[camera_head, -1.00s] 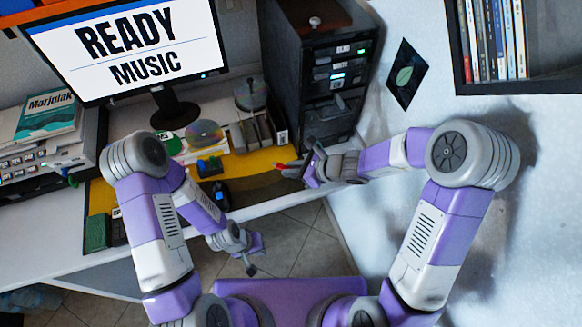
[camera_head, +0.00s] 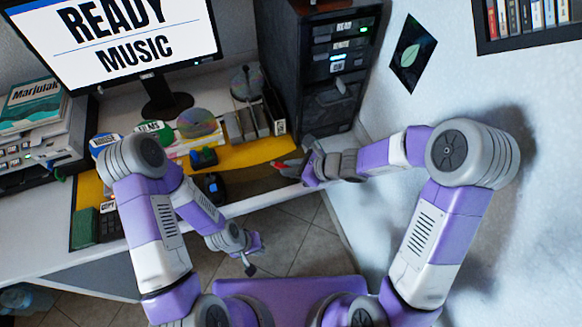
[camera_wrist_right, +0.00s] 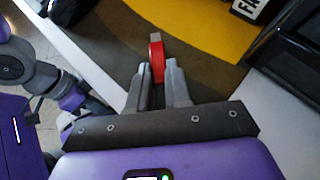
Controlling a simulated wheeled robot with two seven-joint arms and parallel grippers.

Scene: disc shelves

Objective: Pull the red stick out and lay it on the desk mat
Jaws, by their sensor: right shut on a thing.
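The red stick (camera_wrist_right: 157,58) is between the fingertips of my right gripper (camera_wrist_right: 157,78), which is shut on it. A short length with a pale end sticks out past the fingers, over the dark part of the desk mat. In the head view the red stick (camera_head: 277,163) points left from my right gripper (camera_head: 296,166) near the front right of the desk. I cannot tell whether it touches the mat. The yellow and dark desk mat (camera_head: 246,154) also shows in the wrist view (camera_wrist_right: 207,30). My left gripper (camera_head: 252,262) hangs low in front of the desk, over the floor; its fingers are too small to judge.
Discs, holders and a monitor (camera_head: 120,40) stand behind. A dark tower (camera_head: 330,75) is behind my right gripper. The dark right part of the mat looks clear.

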